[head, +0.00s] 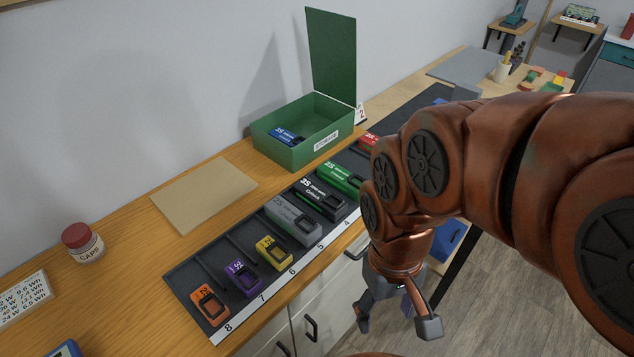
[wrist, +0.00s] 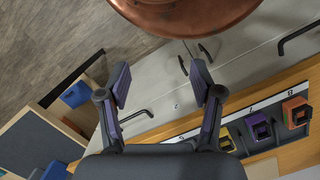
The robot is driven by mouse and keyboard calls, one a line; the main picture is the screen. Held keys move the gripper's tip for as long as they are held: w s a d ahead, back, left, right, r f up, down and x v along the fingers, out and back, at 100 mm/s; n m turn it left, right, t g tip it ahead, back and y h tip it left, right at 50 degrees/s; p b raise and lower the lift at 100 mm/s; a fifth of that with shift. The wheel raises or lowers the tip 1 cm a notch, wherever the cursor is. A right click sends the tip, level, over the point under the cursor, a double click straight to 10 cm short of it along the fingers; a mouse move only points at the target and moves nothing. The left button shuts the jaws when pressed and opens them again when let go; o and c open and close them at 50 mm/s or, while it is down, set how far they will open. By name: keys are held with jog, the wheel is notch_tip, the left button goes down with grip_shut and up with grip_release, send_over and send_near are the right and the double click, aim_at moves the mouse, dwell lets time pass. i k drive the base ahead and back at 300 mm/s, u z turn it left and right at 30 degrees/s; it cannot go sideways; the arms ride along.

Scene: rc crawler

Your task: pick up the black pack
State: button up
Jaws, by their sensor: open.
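The black pack (head: 320,199) lies in the dark slotted tray (head: 199,275) in the head view, between a grey pack and a green pack, near the label 4. My gripper (head: 394,318) hangs low in front of the counter edge, to the right of and below the pack in the picture, apart from it. In the wrist view my gripper (wrist: 160,84) has its two fingers spread with nothing between them. I cannot make out the black pack in the wrist view.
Grey (head: 293,220), green (head: 341,178), yellow (head: 272,252), purple (head: 242,278) and orange (head: 208,307) packs share the tray. An open green box (head: 283,154) with a blue pack (head: 286,137) stands behind. Cabinet fronts with handles (head: 310,328) lie below the counter.

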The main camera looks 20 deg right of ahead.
aim_at(332, 207)
jog(key=z, duration=1.5)
jog(key=k, duration=1.15)
jog(key=u, duration=1.95)
jog(key=i, duration=0.5)
jog(key=u, duration=0.05)
